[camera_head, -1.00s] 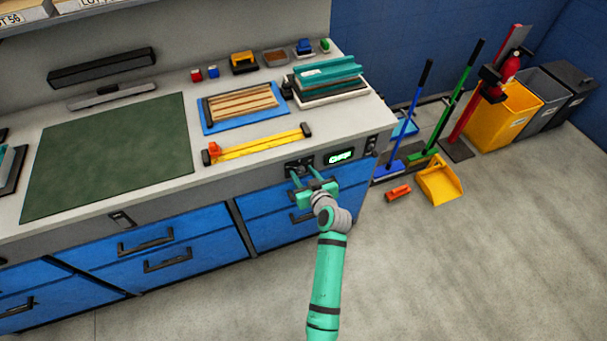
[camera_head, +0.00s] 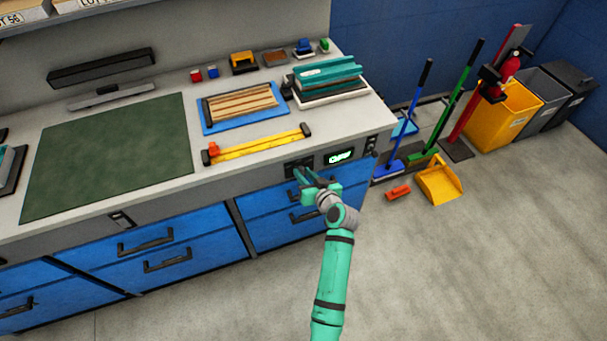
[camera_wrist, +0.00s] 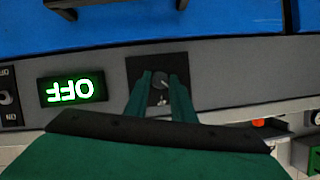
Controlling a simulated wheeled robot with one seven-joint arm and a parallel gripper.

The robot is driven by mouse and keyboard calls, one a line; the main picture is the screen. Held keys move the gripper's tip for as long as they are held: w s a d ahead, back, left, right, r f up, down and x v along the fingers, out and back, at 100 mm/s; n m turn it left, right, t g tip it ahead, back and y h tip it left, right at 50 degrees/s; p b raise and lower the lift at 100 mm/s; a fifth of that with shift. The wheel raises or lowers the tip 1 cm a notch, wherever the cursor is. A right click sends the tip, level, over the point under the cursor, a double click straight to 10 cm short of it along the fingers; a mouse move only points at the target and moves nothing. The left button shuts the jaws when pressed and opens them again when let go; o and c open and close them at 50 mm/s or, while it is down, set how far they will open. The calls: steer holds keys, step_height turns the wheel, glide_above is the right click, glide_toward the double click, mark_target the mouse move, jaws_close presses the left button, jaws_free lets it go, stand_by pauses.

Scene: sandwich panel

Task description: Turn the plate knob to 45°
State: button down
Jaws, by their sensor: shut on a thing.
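The plate knob (camera_wrist: 160,84) is a small dark grey knob on a black square plate (camera_wrist: 135,68), set in the grey front panel of the bench. My gripper (camera_wrist: 162,77) is green and shut on the knob, with one finger on each side of it. In the head view my gripper (camera_head: 302,173) reaches the panel at the black plate (camera_head: 291,167) and hides most of the knob. The knob's angle cannot be read clearly. A lit green display (camera_wrist: 72,89) beside it reads OFF, upside down in the wrist view.
An on/off switch (camera_wrist: 8,98) sits beyond the display. Blue drawers (camera_head: 275,229) with black handles lie below the panel. A yellow bar tool (camera_head: 258,146) lies on the worktop above. The floor (camera_head: 450,270) to the right is clear near my arm.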

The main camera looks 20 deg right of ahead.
steer(key=m+y, duration=0.2)
steer(key=m, duration=0.1)
steer(key=shift+d+f, duration=0.1)
steer(key=shift+d, duration=0.1)
steer(key=m+t+y, duration=0.1)
steer(key=m, duration=0.2)
steer(key=shift+f+y, duration=0.1)
steer(key=shift+y, duration=0.3)
steer(key=shift+m, duration=0.3)
steer(key=c, duration=1.5)
jaws_free()
steer(key=shift+d, duration=0.1)
steer(key=shift+s, duration=0.1)
steer(key=v, duration=1)
steer(key=shift+s+d, duration=0.15)
steer(key=shift+s, duration=0.15)
